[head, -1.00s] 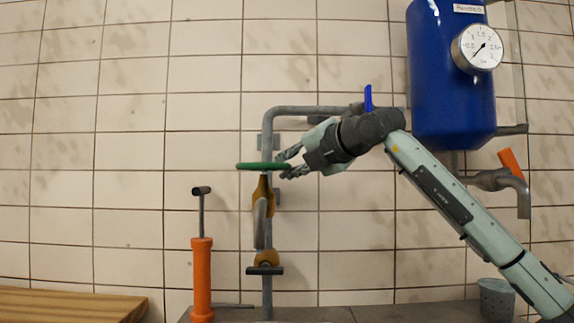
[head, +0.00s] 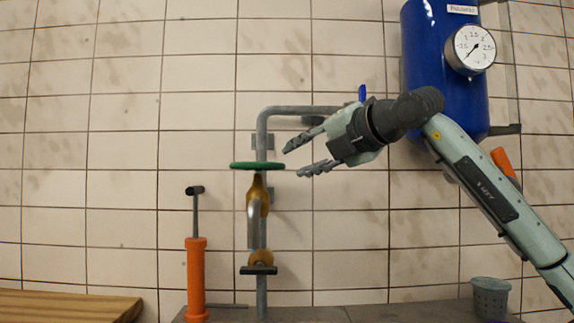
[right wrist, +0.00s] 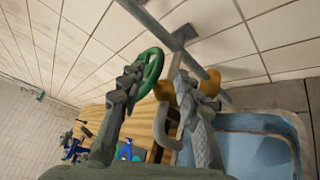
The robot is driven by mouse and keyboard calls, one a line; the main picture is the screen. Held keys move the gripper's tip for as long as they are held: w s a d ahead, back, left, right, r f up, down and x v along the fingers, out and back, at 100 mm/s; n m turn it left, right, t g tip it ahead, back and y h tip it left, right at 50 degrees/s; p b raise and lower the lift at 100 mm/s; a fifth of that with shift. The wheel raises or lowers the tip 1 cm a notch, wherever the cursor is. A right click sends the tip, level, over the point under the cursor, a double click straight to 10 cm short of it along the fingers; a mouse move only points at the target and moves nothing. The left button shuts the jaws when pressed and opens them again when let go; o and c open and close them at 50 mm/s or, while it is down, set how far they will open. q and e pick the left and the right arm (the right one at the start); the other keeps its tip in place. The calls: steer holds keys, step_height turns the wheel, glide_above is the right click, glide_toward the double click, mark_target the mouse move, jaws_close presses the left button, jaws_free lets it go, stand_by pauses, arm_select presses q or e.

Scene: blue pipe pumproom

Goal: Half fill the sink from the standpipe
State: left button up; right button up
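The standpipe (head: 262,135) is a grey pipe on the tiled wall, with a flat green handwheel (head: 257,165) on a brass valve and a downturned grey spout (head: 253,225) below. My right gripper (head: 294,160) is open and empty just right of the handwheel, its fingers pointing left. In the right wrist view the fingers (right wrist: 165,90) are spread, with the green wheel (right wrist: 151,68) behind the left one and the spout (right wrist: 166,128) between them. The blue sink (right wrist: 255,150) shows at lower right there. No water is seen at the spout. My left gripper is out of view.
A blue tank (head: 445,100) with a gauge (head: 470,49) hangs at right, partly behind my right arm. An orange hand pump (head: 196,275) stands left of the standpipe. A grey perforated cup (head: 490,297) is at lower right, a wooden bench (head: 65,306) at lower left.

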steer(key=v, duration=0.5)
stand_by(0.4)
steer(key=shift+o, duration=0.5)
steer(key=shift+a, duration=0.1)
stand_by(2.7)
